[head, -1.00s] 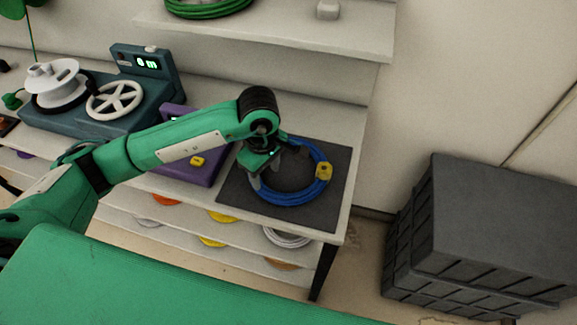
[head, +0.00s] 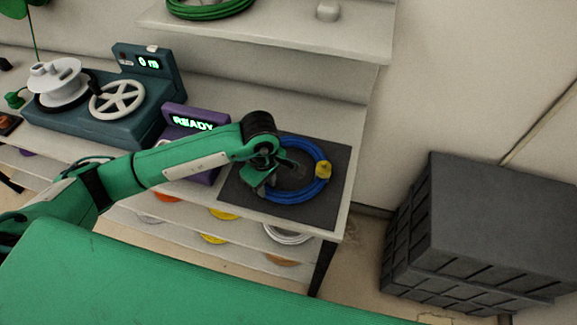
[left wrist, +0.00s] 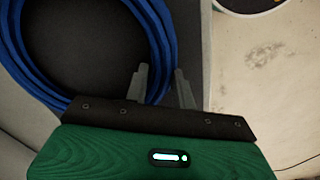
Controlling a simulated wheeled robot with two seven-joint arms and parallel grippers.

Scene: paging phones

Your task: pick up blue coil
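The blue coil (head: 310,150) lies on the dark mat (head: 330,215) at the table's right end, with a yellow tag on its right side. My left gripper (head: 282,178) is low over the coil's left and near part. In the left wrist view, its two fingers (left wrist: 161,72) point down on either side of the blue coil (left wrist: 152,22), with the cable bundle between them. The gap is about as wide as the bundle, and I cannot tell whether the fingers press on it. My right gripper is not in view.
A purple device (head: 180,115) reading READY and a teal reel machine (head: 120,115) stand left of the mat. A shelf with a green coil (head: 208,8) is above. Other coils lie on lower shelves. Dark grey crates (head: 490,230) stand on the floor at right.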

